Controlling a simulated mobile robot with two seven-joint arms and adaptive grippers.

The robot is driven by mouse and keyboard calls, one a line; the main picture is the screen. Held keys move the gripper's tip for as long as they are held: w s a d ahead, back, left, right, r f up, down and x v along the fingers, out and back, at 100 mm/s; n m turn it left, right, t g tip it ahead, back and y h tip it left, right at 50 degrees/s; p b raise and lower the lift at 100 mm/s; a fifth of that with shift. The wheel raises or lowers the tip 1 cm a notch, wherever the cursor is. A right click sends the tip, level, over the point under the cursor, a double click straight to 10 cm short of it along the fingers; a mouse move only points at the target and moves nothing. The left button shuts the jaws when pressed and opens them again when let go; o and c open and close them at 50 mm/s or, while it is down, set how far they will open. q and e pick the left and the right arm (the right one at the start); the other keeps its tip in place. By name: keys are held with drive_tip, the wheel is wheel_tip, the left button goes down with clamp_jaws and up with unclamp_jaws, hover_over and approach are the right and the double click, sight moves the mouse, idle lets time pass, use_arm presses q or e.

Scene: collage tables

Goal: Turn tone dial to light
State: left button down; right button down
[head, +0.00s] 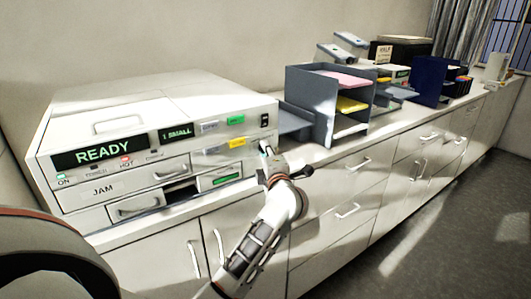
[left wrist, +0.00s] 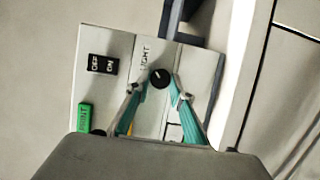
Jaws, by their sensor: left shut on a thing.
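The tone dial (left wrist: 160,78) is a small round black knob on the copier's white panel, with the word LIGHT printed beside it. A small pale mark shows on its face, but it is too small to read its setting surely. My left gripper (left wrist: 158,90) has its two teal fingers on either side of the dial and is shut on it. In the head view my left gripper (head: 267,152) is at the right end of the front of the copier (head: 150,110); it hides the dial there. My right gripper is in neither view.
A black OFF/ON switch (left wrist: 103,64) and a green PRINT button (left wrist: 84,118) are close to the dial. The copier's READY display (head: 102,151) is lit. Grey paper trays (head: 305,95) stand right of the copier on the long counter. Drawer handles project below.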

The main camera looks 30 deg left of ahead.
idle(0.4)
use_arm(q)
drive_tip(key=c, duration=1.8)
unclamp_jaws()
drive_tip(key=shift+o, duration=0.2)
drive_tip(key=shift+d, duration=0.15)
drive_tip(key=v, duration=1.2)
